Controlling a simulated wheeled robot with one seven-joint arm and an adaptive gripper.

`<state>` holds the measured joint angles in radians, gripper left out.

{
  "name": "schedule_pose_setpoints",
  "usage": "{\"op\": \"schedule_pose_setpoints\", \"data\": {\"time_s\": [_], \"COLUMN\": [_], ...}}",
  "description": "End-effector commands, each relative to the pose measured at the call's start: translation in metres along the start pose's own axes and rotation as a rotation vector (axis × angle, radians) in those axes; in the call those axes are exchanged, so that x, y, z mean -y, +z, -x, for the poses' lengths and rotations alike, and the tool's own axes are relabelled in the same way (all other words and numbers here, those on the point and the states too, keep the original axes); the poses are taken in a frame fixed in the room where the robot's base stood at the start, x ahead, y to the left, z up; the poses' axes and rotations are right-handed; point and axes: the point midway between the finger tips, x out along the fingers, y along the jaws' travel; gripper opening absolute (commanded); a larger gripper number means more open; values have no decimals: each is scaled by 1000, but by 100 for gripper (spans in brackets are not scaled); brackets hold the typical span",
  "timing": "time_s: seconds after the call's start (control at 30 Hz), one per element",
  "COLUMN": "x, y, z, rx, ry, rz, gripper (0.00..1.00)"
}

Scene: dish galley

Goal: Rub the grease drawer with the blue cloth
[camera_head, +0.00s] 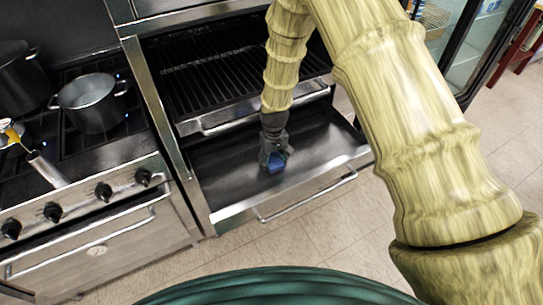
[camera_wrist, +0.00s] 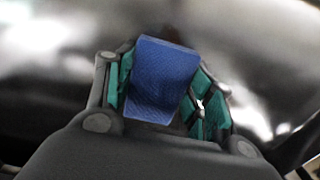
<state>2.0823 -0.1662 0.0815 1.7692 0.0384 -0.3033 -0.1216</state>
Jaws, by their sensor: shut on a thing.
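The grease drawer (camera_head: 225,177) is pulled out below the black grill grate in the head view. It is a wide, shallow metal tray with a long bar handle on its front. My gripper (camera_head: 273,160) points down into the drawer, near its middle. It is shut on the blue cloth (camera_head: 277,161). In the wrist view the blue cloth (camera_wrist: 162,80) is a folded block between the green-padded fingers of my gripper (camera_wrist: 165,100). The shiny grey drawer surface (camera_wrist: 50,75) fills the background there. I cannot tell whether the cloth touches the drawer floor.
The grill grate (camera_head: 215,85) and a second bar handle (camera_head: 250,112) lie above the drawer. A stove with a metal pot (camera_head: 91,103) and a dark pot (camera_head: 22,78) stands at left. A glass-door cabinet (camera_head: 470,45) is at upper right. Tiled floor (camera_head: 470,125) is clear at right.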

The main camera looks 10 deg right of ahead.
Motion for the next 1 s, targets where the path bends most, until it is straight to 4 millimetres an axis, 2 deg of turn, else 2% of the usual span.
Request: {"op": "schedule_pose_setpoints", "data": {"time_s": [0.1, 0.37, 0.8, 1.0], "x": [0, -1, -3, -3], "y": [10, 16, 45, 50], "z": [-2, -2, -1, -1], "rx": [5, 4, 6, 5], "ry": [-1, -1, -1, -1], "rz": [0, 0, 0, 0], "gripper": [27, 27, 27, 27]}}
